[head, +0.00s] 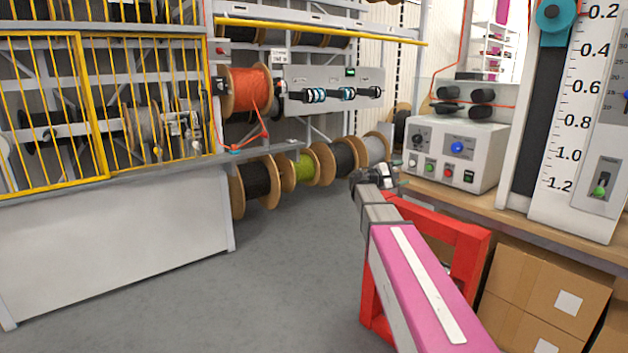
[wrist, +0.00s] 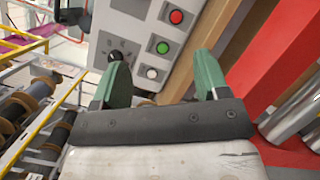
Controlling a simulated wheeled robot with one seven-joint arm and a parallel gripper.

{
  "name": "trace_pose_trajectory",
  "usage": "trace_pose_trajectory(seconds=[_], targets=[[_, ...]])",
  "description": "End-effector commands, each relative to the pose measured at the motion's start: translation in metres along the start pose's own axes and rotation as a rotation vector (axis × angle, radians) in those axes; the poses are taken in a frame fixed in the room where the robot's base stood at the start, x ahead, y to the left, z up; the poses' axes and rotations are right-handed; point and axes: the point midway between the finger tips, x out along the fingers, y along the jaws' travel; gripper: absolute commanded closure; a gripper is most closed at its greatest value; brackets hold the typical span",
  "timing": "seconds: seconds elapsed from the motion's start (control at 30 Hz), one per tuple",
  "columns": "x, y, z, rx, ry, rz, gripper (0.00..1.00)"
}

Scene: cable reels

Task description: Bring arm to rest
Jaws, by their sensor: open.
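My arm reaches forward from the bottom right of the head view, with a pink link and grey links. My gripper (head: 382,174) is at its far end, in front of the white control box (head: 452,152) on the wooden bench. In the wrist view my gripper (wrist: 162,78) has two green fingers spread wide apart. Nothing is between them. The control box (wrist: 140,45) shows beyond the fingers, with red, green and white buttons and a black dial. Whether the fingers touch the box cannot be told.
A red frame (head: 450,235) stands under my arm, beside cardboard boxes (head: 545,290). Cable reels (head: 255,182) line the rack at the back. A yellow-barred cage (head: 50,115) stands on a grey cabinet (head: 120,235) at left. The grey floor (head: 270,280) between is clear.

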Motion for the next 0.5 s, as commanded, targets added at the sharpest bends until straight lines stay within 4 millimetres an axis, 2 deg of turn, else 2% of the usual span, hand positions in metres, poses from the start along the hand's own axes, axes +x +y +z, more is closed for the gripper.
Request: trace_pose_trajectory(seconds=[0.27, 0.37, 0.47, 0.5], targets=[[-0.011, -0.073, -0.011, 0.09, 0.106, -0.183, 0.32], [-0.02, -0.11, -0.016, 0.137, 0.152, -0.282, 0.32], [-0.035, -0.158, -0.02, 0.199, 0.205, -0.419, 0.32], [-0.043, -0.18, -0.021, 0.231, 0.227, -0.487, 0.32]])
